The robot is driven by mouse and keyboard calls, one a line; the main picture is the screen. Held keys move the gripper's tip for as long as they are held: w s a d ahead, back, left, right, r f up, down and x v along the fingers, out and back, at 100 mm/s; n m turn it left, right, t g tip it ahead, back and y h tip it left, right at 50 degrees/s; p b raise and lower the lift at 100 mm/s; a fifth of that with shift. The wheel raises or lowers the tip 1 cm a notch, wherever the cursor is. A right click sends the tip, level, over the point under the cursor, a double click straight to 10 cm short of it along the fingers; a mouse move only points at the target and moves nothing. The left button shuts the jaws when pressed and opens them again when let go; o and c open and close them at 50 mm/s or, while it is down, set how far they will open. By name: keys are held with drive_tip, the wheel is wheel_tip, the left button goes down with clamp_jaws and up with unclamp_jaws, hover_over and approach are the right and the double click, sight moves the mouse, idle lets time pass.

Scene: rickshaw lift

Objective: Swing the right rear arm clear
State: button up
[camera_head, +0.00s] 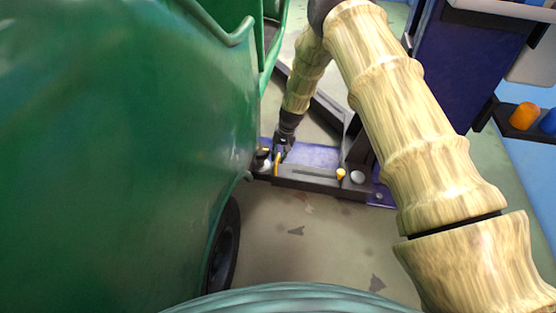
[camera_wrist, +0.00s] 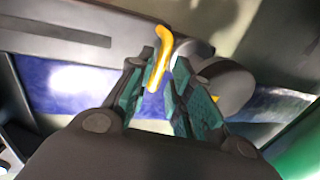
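A dark lift arm (camera_head: 308,180) lies low over the floor beside the green rickshaw (camera_head: 130,150), its near end close to the body's lower edge. I take it as the right rear arm; it also shows in the wrist view (camera_wrist: 60,38). A bent yellow handle (camera_head: 277,163) stands up at its rickshaw end. My gripper (camera_head: 281,152) points down at this handle. In the wrist view, my gripper (camera_wrist: 160,72) has its green-padded fingers apart on either side of the yellow handle (camera_wrist: 163,45), with a gap visible. Contact is unclear. A round dark pad (camera_wrist: 228,85) sits beside the right finger.
A yellow knob (camera_head: 340,174) and a pale round cap (camera_head: 357,177) sit at the arm's other end, near the blue lift post (camera_head: 465,65). A rickshaw wheel (camera_head: 224,245) is close below left. Bare floor (camera_head: 300,240) lies in front of the arm.

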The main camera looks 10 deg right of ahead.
drive_tip(key=shift+a+f, duration=0.2)
drive_tip(key=shift+f, duration=0.7)
clamp_jaws()
